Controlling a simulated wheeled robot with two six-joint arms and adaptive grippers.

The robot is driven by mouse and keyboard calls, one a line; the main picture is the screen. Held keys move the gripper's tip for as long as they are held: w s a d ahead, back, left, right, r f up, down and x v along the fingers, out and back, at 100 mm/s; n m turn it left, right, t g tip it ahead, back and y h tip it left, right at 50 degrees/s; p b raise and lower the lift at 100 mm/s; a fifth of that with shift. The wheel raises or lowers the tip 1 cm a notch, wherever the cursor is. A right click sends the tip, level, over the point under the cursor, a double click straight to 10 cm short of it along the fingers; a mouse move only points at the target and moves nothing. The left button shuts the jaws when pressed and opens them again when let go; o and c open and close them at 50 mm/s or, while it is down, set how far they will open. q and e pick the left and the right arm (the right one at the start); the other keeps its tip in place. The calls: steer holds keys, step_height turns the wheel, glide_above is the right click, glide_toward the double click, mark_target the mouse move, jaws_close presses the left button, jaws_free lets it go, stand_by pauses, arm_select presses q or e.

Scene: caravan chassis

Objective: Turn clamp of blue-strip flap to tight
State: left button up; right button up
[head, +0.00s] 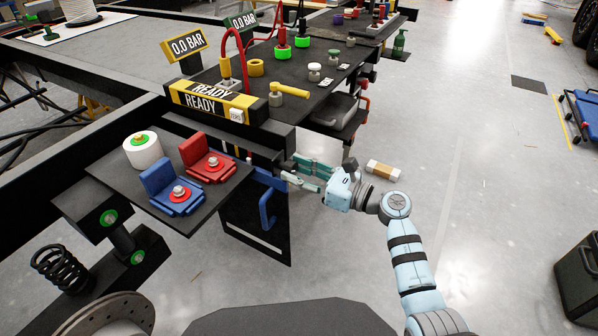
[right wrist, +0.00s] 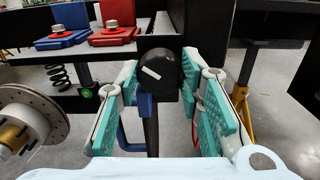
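A black flap (head: 255,236) hangs below the bench edge, with a pale line near its bottom and a blue bracket-like part (head: 269,197) on its face. In the right wrist view, a round black knob (right wrist: 160,75) with a white mark sits between my right fingers; I take it to be the clamp. Blue parts (right wrist: 124,136) show below and left of it. My right gripper (head: 304,174) is open beside the flap's upper right edge. Its teal fingers (right wrist: 168,105) stand apart on both sides of the knob, with gaps visible. My left gripper is not in view.
A shelf (head: 215,205) with a blue clamp block (head: 165,185), a red one (head: 203,155) and a white roll (head: 142,150) is left of the flap. A bench (head: 325,75) with a yellow-handled valve (head: 288,92) is behind. Floor at right is largely clear.

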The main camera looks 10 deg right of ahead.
steer(key=shift+c, duration=0.9)
arm_select(q)
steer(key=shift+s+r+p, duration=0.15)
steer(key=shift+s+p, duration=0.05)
steer(key=shift+p, duration=0.1)
arm_select(e)
steer(key=shift+m, duration=0.6)
steer(key=m+p, duration=0.2)
steer(key=shift+r+m+p, duration=0.1)
steer(key=shift+m+p, duration=0.2)
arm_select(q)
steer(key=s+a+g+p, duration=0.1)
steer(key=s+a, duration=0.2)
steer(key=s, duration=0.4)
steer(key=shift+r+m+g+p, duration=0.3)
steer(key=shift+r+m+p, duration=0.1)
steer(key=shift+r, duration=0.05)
arm_select(e)
steer(key=shift+m, duration=1.6)
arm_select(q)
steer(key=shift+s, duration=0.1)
arm_select(e)
steer(key=o, duration=1.2)
steer(key=shift+c, duration=0.2)
